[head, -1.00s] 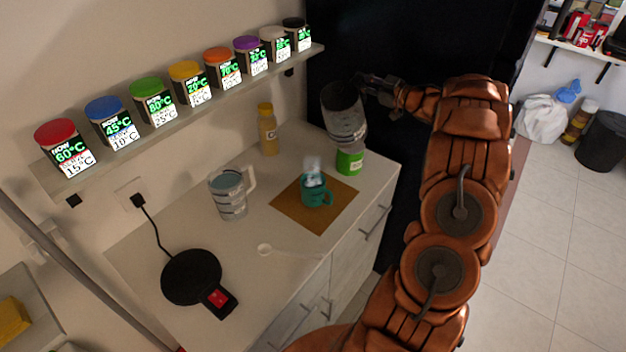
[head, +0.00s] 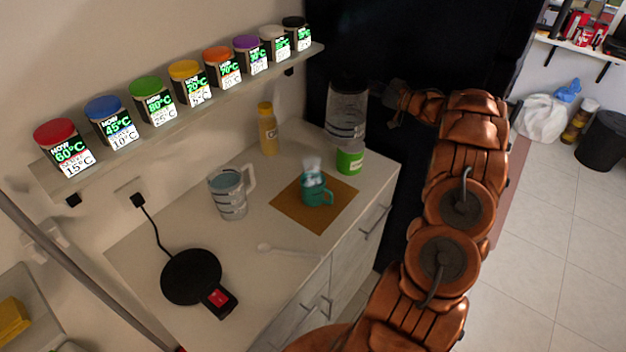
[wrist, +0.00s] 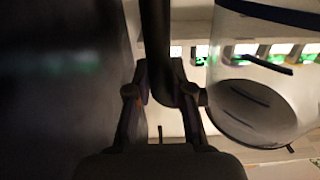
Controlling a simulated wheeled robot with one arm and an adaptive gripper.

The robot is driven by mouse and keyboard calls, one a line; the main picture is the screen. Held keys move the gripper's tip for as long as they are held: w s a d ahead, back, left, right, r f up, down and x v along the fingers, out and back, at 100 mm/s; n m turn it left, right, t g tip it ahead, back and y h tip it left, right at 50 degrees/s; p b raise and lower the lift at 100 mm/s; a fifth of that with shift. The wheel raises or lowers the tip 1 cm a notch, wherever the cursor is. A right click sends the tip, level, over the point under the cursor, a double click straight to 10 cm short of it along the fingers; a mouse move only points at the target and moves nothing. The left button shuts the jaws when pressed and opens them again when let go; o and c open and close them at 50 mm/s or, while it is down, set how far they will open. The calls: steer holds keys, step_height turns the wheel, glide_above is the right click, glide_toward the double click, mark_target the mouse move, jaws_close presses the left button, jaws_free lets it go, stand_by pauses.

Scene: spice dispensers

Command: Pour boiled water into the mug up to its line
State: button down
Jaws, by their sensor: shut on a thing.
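My gripper (head: 384,92) is shut on the dark handle of a clear kettle (head: 346,112). It holds the kettle nearly upright at the back right, above and behind the green-labelled container. In the wrist view the handle (wrist: 156,45) runs between my fingers (wrist: 165,92), and the clear kettle body (wrist: 255,75) is at the right. The teal mug (head: 316,190) stands upright on a brown mat (head: 290,207), with pale steam above it. The kettle is apart from the mug. The mug's line and the water level inside cannot be made out.
A clear measuring jug (head: 229,195) stands left of the mat. A black heating base (head: 190,276) with a red switch is at the front left. A white spoon (head: 290,251), a yellow bottle (head: 267,130) and a green-labelled container (head: 349,160) are on the counter. A shelf (head: 190,118) holds several jars.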

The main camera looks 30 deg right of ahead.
steer(key=shift+r, duration=2.4)
steer(key=shift+s, duration=0.1)
